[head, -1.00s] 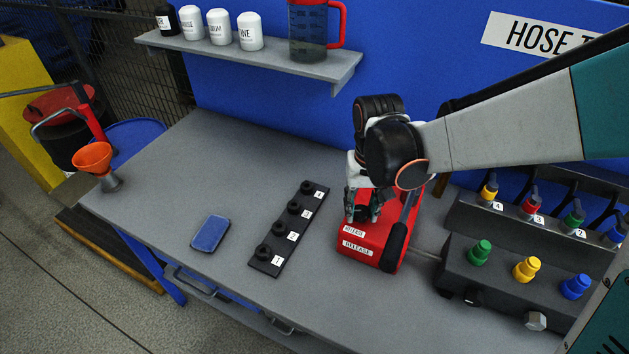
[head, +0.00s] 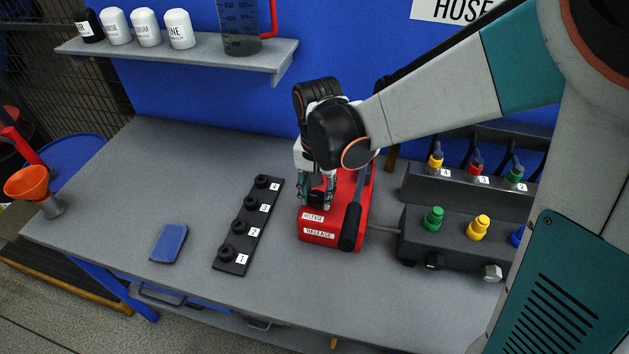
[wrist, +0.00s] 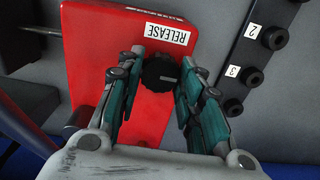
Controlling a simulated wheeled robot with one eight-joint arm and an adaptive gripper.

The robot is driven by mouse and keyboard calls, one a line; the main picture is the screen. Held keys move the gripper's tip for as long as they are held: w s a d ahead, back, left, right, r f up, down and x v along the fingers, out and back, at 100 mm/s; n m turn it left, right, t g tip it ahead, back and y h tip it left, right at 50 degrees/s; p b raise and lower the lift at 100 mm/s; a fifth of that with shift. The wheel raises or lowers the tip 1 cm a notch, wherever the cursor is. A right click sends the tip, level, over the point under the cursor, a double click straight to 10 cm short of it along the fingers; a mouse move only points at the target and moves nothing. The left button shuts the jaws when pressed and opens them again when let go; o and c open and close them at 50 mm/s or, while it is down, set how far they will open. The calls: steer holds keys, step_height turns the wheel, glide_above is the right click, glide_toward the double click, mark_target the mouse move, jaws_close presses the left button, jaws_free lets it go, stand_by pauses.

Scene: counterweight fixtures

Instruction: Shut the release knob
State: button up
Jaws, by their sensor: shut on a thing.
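The black release knob (wrist: 160,70) sits on top of the red box (wrist: 92,45), beside a white RELEASE label. My gripper (wrist: 160,78) is over the box, with its two teal fingers on either side of the knob and shut on it. In the head view my gripper (head: 317,200) points down onto the red box (head: 318,236), and its fingers hide most of the knob. The knob's turned angle cannot be told.
A black lever (head: 352,220) lies along the right of the box. A strip of numbered black knobs (head: 246,226) and a blue pad (head: 168,243) lie to the left. A dark block with coloured knobs (head: 455,240) stands to the right.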

steer(key=o, duration=1.1)
steer(key=shift+c, duration=0.2)
